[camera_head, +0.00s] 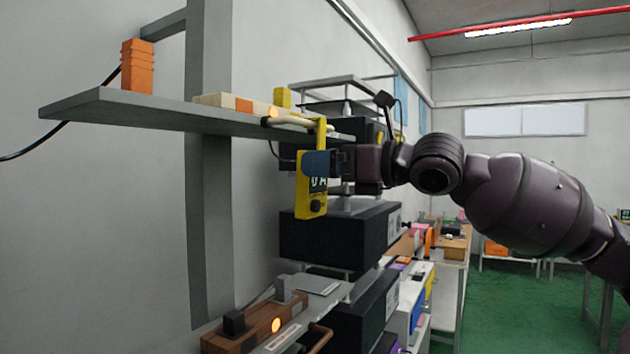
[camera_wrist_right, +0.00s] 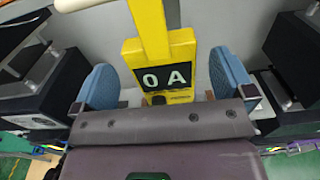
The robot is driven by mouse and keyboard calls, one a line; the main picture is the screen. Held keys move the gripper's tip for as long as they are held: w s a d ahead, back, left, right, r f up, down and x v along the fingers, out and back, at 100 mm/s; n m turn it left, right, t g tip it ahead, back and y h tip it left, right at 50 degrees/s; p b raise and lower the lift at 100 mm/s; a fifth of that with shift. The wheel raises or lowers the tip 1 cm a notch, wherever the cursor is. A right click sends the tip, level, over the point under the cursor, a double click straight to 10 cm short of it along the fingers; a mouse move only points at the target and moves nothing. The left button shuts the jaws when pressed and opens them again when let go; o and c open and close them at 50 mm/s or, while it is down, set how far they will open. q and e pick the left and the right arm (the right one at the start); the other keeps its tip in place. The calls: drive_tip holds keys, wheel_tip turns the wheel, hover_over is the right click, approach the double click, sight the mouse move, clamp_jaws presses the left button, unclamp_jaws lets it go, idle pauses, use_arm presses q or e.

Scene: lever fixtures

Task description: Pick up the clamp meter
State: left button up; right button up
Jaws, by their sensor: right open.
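The yellow clamp meter (camera_head: 304,204) hangs upright below the edge of the grey shelf, its upper part by a cream bar (camera_head: 292,121). It has a dark display and a dark knob. My right gripper (camera_head: 318,164) reaches it from the right, with blue finger pads at the meter's upper body. In the right wrist view the clamp meter (camera_wrist_right: 160,55), its display reading "0 A", stands between the two open blue fingers (camera_wrist_right: 165,80), with a gap on each side. The meter's top is cut off there. My left gripper is not in view.
The grey shelf (camera_head: 150,112) carries an orange stack (camera_head: 137,67) and a small yellow block (camera_head: 282,97). Black boxes (camera_head: 325,236) stand behind and below the meter. A wooden power strip (camera_head: 255,325) lies lower down. The green floor at right is largely open.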

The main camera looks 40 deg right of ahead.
sight(323, 143)
drive_tip(key=shift+x, duration=2.5)
drive_tip(key=shift+f, duration=0.15)
drive_tip(key=c, duration=1)
drive_tip(key=shift+c, duration=0.2)
drive_tip(key=shift+r, duration=1.65)
drive_tip(key=shift+s+d+r, duration=0.15)
drive_tip(key=shift+s+r, duration=0.05)
drive_tip(key=b+v, duration=0.2)
drive_tip(key=v, duration=1.5)
drive_tip(key=shift+s, duration=0.3)
